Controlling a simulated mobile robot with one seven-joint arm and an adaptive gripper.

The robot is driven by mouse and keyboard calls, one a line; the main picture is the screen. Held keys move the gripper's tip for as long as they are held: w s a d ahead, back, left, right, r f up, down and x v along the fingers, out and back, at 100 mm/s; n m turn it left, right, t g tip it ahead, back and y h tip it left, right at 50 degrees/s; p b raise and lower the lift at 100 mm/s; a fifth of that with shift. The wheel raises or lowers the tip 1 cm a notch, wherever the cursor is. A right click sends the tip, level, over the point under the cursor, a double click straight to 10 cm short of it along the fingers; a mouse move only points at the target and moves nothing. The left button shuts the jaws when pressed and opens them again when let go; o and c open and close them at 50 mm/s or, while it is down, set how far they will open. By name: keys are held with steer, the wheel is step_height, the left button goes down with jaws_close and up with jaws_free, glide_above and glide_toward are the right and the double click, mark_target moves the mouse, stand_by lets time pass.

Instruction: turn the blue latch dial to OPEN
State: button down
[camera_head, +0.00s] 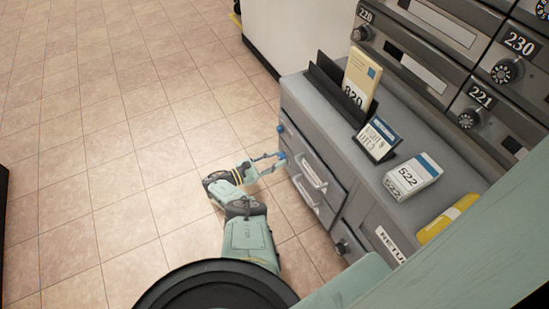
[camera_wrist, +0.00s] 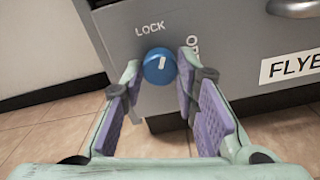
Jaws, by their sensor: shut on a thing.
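The blue latch dial (camera_wrist: 155,74) sits on the grey cabinet front, with a white pointer mark aimed upward and slightly right in the wrist view. The word LOCK (camera_wrist: 150,28) is printed above it. The word at its right (camera_wrist: 193,45) is partly hidden by a finger. My gripper (camera_wrist: 159,68) is shut on the dial, with one finger at each side. In the head view my gripper (camera_head: 280,158) reaches the cabinet's left end, and a blue knob (camera_head: 282,155) shows at its tips.
Another blue knob (camera_head: 281,129) is higher on the cabinet (camera_head: 355,200). Drawer handles (camera_head: 312,170) stick out to its right. Boxes (camera_head: 412,176) and a card holder stand on the cabinet top. Mailboxes (camera_head: 440,60) are behind. Tiled floor (camera_head: 110,130) at left is clear.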

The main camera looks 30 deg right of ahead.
steer(key=m, duration=0.6)
steer(key=shift+s+m, duration=0.1)
steer(key=shift+m, duration=0.2)
steer(key=m, duration=0.6)
stand_by(0.4)
steer(key=c, duration=1.2)
jaws_free()
steer(key=shift+c, duration=0.2)
steer(key=a, duration=1.2)
steer(key=shift+w, duration=0.45)
